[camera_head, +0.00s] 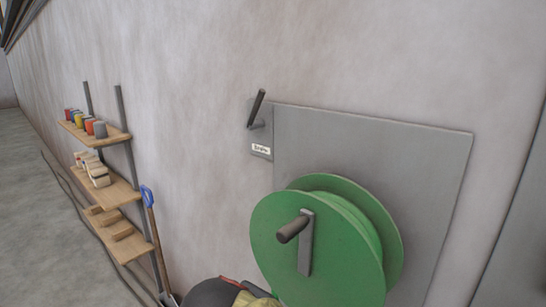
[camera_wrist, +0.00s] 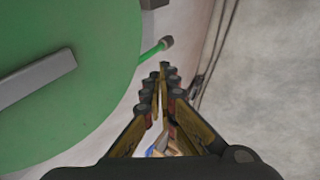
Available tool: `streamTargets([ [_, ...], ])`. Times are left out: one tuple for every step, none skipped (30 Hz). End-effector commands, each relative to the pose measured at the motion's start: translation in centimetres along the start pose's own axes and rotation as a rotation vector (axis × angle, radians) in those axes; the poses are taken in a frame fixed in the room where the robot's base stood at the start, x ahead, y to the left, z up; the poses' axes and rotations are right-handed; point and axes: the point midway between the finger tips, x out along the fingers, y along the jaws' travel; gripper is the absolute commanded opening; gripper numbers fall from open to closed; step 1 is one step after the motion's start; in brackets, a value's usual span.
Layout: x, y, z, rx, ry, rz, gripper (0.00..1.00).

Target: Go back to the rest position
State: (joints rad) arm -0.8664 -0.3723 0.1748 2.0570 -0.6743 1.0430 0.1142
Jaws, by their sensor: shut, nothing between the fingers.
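My gripper (camera_wrist: 165,82) shows in the wrist view with its dark, tan-sided fingers closed together and nothing held between them. The green reel (camera_wrist: 85,105) fills the left of that view, beside the fingers, with a gap between them and its rim. In the head view the reel (camera_head: 345,230) stands in front of a grey wall panel (camera_head: 385,150) and carries a grey crank with a dark handle (camera_head: 293,229). A dark rounded part with red and yellow bits shows at the bottom edge there; I cannot tell whether it is my gripper.
A dark lever (camera_head: 257,108) with a small label (camera_head: 261,149) sits at the panel's upper left. Wooden shelves (camera_head: 112,190) with coloured cups and blocks stand along the wall at left. A blue-handled shovel (camera_head: 150,198) leans beside them. The floor (camera_head: 45,240) at far left is mostly clear.

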Motion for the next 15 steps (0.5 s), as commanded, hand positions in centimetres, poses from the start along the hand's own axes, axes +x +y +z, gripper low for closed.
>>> streamTargets([
  [0.7, -0.5, 2.9, 0.074, -0.02, -0.064, 0.0],
  [1.1, -1.1, 4.2, 0.112, -0.029, -0.101, 0.0],
  [1.4, -1.7, 5.9, 0.169, -0.036, -0.147, 0.0],
  [1.5, -2.2, 7.1, 0.211, -0.041, -0.178, 0.0],
  [1.7, -2.6, 8.1, 0.255, -0.044, -0.205, 0.0],
  [1.8, -3.1, 9.5, 0.315, -0.048, -0.238, 0.0],
  [1.9, -3.4, 10.4, 0.36, -0.05, -0.259, 0.0],
  [1.9, -3.7, 11.3, 0.406, -0.051, -0.279, 0.0],
  [2.0, -4.0, 12.4, 0.466, -0.053, -0.3, 0.0],
  [2.0, -4.2, 13.2, 0.513, -0.052, -0.313, 0.0],
  [2.0, -4.4, 14.0, 0.559, -0.052, -0.324, 0.0],
  [2.0, -4.5, 15.0, 0.622, -0.052, -0.335, 0.0],
  [2.0, -4.6, 15.7, 0.667, -0.053, -0.34, 0.0],
  [2.0, -4.5, 16.4, 0.712, -0.053, -0.342, 0.0],
  [1.9, -4.5, 17.4, 0.767, -0.055, -0.342, 0.0],
])
